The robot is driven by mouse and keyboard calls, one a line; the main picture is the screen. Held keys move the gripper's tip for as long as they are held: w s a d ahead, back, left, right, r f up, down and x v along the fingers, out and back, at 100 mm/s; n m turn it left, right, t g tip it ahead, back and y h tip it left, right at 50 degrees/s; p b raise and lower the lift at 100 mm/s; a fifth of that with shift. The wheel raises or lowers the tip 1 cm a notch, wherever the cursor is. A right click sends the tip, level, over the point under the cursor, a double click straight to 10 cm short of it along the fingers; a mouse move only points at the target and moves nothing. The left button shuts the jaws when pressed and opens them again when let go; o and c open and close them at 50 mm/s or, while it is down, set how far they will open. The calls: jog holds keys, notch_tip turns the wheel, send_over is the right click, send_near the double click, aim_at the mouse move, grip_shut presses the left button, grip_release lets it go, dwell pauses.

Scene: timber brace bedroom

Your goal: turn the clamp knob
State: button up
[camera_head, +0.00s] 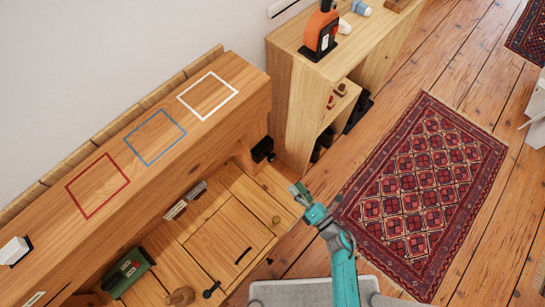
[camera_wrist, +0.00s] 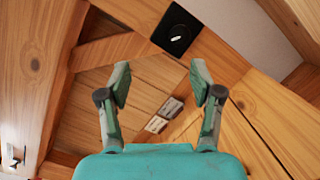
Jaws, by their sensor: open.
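My gripper (camera_head: 299,193) is open and empty, above the floor at the right end of the wooden bench (camera_head: 238,78). In the wrist view my gripper (camera_wrist: 160,74) shows its two green fingers spread apart, with wood panels beyond. I cannot tell for sure which part is the clamp knob. A small round wooden knob (camera_head: 275,219) is on the low wooden cabinet, left of and below my gripper. A dark knob (camera_head: 212,290) and a brown rounded knob (camera_head: 180,296) are at the lower edge of the cabinet. My gripper touches none of these.
A black plate with a white lever (camera_wrist: 177,38) is in the wrist view. Two small labels (camera_head: 186,200) are on the cabinet. A green box (camera_head: 127,272) is at lower left. A wooden shelf (camera_head: 290,90) stands behind. A red rug (camera_head: 425,195) lies on open floor at right.

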aim_at(273, 159)
jog(key=w+a+f+n+g, duration=0.1)
jog(key=w+a+n, duration=0.1)
jog(key=w, duration=0.2)
jog(key=w+a+f+n+y, duration=0.1)
jog(key=w+a+n, duration=0.1)
jog(key=w, duration=0.3)
jog(key=w+a+f+n+g+y, duration=0.1)
jog(key=w+a+n, duration=0.1)
jog(key=w+a, duration=0.2)
jog(key=shift+w+a+g, duration=0.2)
jog(key=shift+g, duration=0.1)
jog(key=c, duration=1.1)
